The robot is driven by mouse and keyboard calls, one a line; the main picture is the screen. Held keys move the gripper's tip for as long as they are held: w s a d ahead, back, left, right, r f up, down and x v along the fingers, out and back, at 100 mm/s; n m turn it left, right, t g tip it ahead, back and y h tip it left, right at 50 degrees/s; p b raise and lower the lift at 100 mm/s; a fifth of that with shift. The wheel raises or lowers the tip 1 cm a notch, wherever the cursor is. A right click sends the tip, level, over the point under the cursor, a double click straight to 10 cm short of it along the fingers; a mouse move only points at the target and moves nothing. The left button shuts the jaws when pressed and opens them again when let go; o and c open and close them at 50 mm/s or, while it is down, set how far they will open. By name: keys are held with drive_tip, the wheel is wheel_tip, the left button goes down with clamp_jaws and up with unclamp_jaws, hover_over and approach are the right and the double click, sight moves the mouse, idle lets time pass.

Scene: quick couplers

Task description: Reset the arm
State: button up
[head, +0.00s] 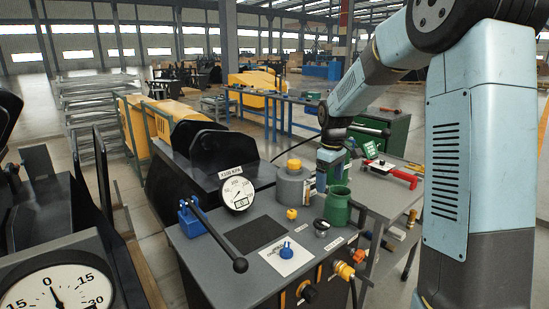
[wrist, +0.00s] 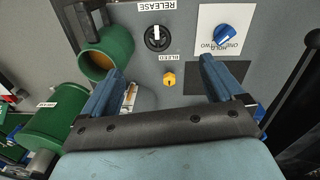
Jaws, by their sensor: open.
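My arm reaches in from the right in the head view. My gripper (wrist: 167,82) shows in the wrist view with its two blue fingers wide apart and nothing between them. It hangs above the grey panel (wrist: 185,50), apart from the controls. The yellow bleed knob (wrist: 169,79) shows between the fingers in the wrist view; it also shows in the head view (head: 292,213). A green cylinder open at the end (wrist: 107,56) lies left of the fingers in the wrist view and stands as a green pot in the head view (head: 338,208). In the head view, the fingertips are partly hidden.
A blue selector knob (head: 287,250) sits on a white plate. A black lever (head: 215,232) with a blue base and a round gauge (head: 237,193) stand at the panel's left. A grey cylinder (head: 291,187) with a yellow top stands behind. A red-handled tool (head: 393,174) lies on the side table.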

drive_tip(key=s+r+m+t, duration=0.2)
drive_tip(key=s+r+m, duration=0.2)
drive_tip(key=s, duration=1.2)
drive_tip(key=s+d+r+m+t, duration=0.1)
drive_tip(key=s+r+m+t, duration=0.2)
drive_tip(key=s+r, duration=0.5)
drive_tip(key=s+m, duration=0.1)
drive_tip(key=s, duration=0.8)
drive_tip(key=shift+s+d+r+m, duration=0.15)
drive_tip(key=shift+d+m, duration=0.05)
drive_tip(key=shift+m, duration=0.1)
